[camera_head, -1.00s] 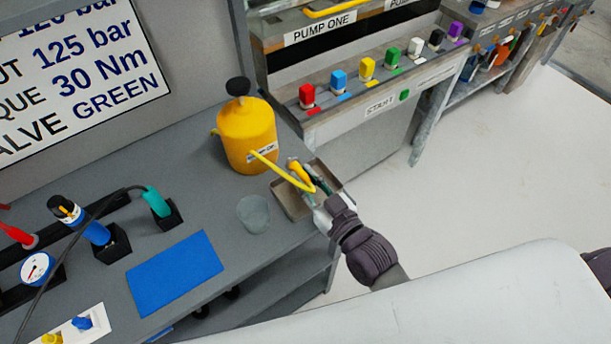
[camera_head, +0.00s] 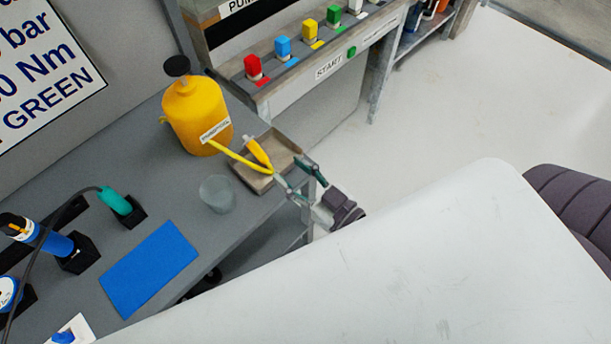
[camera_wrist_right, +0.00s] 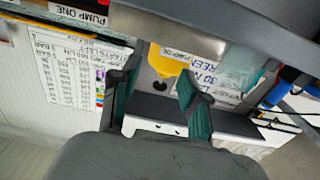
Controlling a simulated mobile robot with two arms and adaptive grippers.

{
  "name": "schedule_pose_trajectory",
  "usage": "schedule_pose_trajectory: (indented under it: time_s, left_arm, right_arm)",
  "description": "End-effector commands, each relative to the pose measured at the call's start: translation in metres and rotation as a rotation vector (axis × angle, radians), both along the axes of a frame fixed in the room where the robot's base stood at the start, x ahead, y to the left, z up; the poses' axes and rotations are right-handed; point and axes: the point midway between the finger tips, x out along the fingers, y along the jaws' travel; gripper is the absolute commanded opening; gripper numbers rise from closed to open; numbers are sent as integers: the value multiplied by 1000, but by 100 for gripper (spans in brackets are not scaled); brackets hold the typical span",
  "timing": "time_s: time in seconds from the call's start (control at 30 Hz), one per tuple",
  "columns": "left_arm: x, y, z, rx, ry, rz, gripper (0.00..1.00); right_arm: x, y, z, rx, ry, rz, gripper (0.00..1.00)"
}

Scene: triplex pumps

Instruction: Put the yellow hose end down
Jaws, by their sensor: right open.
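My right gripper (camera_head: 297,177) is open and empty at the tray's right front edge, apart from the hose end. In the right wrist view its two green-padded fingers (camera_wrist_right: 158,85) stand wide apart with nothing between them. The yellow can (camera_wrist_right: 163,63) shows beyond the fingers there. The left gripper is not in view.
A translucent cup (camera_head: 217,194) stands left of the tray. A blue mat (camera_head: 150,268), a green-headed tool (camera_head: 118,203) and a blue tool (camera_head: 45,237) are further left. The pump panel (camera_head: 320,70) with coloured knobs is behind. Floor to the right is clear.

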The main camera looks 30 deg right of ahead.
Motion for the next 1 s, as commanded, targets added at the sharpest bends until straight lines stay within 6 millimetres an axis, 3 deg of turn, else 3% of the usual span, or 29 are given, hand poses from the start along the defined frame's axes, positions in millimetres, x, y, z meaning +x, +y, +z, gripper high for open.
schedule_pose_trajectory:
  time_s: [0.1, 0.3, 1.0]
  left_arm:
    - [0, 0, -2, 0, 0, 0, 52]
    - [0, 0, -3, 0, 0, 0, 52]
    - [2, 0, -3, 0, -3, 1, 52]
  right_arm:
    - [-18, -7, -1, -1, 3, 0, 46]
    - [-31, -11, 0, -1, 0, 1, 46]
    - [-32, -12, 0, 0, 0, 0, 46]
